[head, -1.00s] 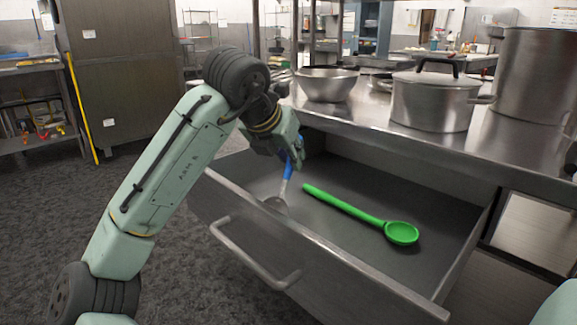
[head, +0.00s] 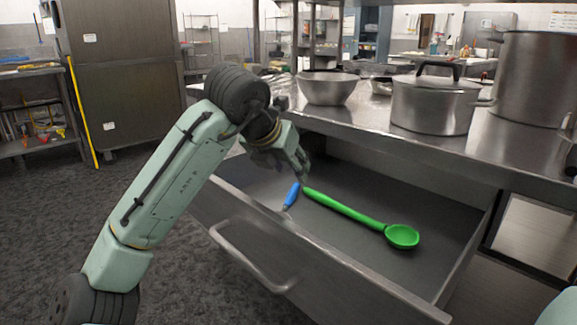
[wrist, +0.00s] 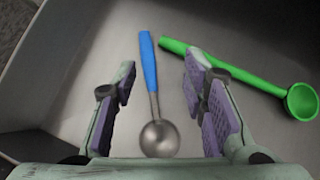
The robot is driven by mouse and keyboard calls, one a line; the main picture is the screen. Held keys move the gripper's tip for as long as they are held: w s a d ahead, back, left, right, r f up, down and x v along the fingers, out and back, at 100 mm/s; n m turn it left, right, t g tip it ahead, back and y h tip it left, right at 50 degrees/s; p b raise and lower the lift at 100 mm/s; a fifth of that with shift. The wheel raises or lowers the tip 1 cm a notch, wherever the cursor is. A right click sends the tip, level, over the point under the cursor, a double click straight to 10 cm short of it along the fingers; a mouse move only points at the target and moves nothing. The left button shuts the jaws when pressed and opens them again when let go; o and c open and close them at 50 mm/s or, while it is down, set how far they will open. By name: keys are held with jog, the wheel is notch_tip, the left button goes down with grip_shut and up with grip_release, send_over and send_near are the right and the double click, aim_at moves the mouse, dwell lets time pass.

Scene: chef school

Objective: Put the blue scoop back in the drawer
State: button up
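The blue scoop, with a blue handle and a metal bowl, lies in the open drawer (head: 340,235). The whole blue scoop (wrist: 151,85) shows in the wrist view, lying on the drawer floor. My gripper (head: 290,170) is above the left part of the drawer. In the wrist view my gripper (wrist: 162,95) has its purple-padded fingers spread wide on either side of the scoop, with nothing held between them.
A green spoon (head: 350,211) lies in the drawer to the right of the scoop. The counter above holds a metal bowl (head: 327,88), a lidded pot (head: 432,104) and a tall pot (head: 537,78).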

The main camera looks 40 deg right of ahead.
jog(key=shift+r, duration=0.15)
jog(key=p+v, duration=0.1)
jog(key=v, duration=1.1)
